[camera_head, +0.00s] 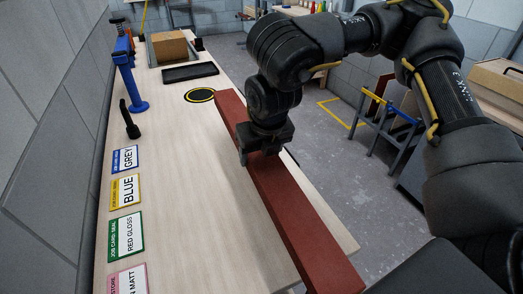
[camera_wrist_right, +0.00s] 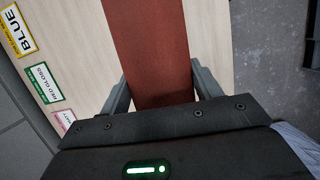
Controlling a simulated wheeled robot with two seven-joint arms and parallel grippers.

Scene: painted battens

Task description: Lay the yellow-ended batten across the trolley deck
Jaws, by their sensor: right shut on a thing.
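A long red-brown batten (camera_head: 268,186) runs along the right side of the pale bench, its near end reaching the bottom of the head view. It also fills the top middle of the wrist view (camera_wrist_right: 153,45). No yellow end shows on its visible parts. My right gripper (camera_head: 264,153) is shut on the batten, with one finger on each side of it in the wrist view (camera_wrist_right: 163,88). I cannot tell whether the batten touches the bench or is slightly raised. My left gripper is out of view. I cannot make out a trolley deck for certain.
The bench (camera_head: 185,215) carries label cards (camera_head: 127,225), a blue clamp stand (camera_head: 136,105), a black tray (camera_head: 190,72), a cardboard box (camera_head: 172,47) and a yellow-ringed black disc (camera_head: 200,95). A blue-and-grey rack (camera_head: 385,125) stands on the floor right of the bench.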

